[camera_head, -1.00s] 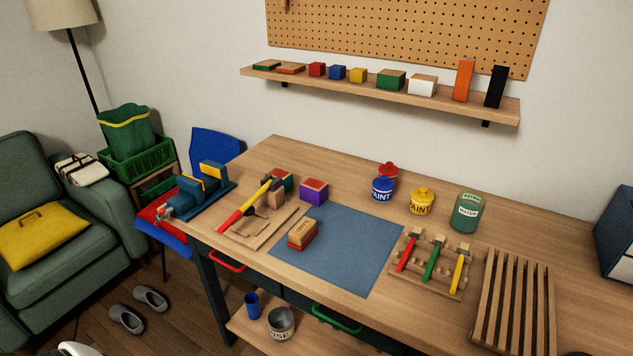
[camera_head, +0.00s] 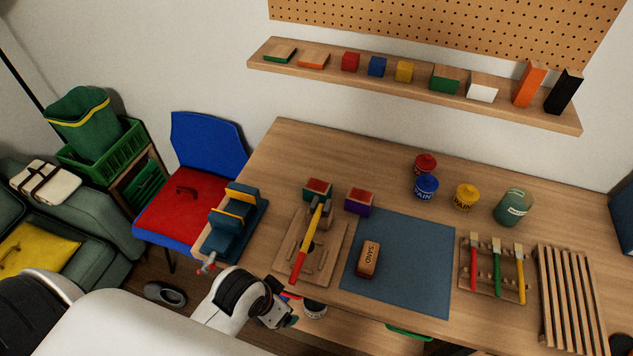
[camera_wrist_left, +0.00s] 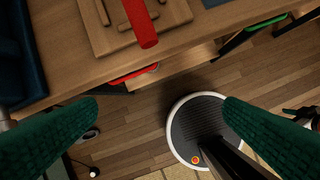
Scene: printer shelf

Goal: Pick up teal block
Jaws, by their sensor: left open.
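I cannot make out a plainly teal block. The nearest in colour is a block with a dark green-teal side and red top (camera_head: 318,188), at the back of the wooden tool board (camera_head: 328,262) on the table. A purple block with a red top (camera_head: 360,200) stands to its right. My left gripper (camera_head: 283,318) is low, in front of the table's front edge, apart from the blocks. In the left wrist view its two green pads (camera_wrist_left: 160,125) are wide apart with nothing held between them. My right gripper is not in view.
A red-and-yellow-handled hammer (camera_head: 307,245) lies on the tool board. A blue-teal vise (camera_head: 236,222) stands at the table's left end. The blue mat (camera_head: 415,265) holds a sanding block (camera_head: 368,260) and is otherwise clear. The wall shelf (camera_head: 300,70) holds several coloured blocks.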

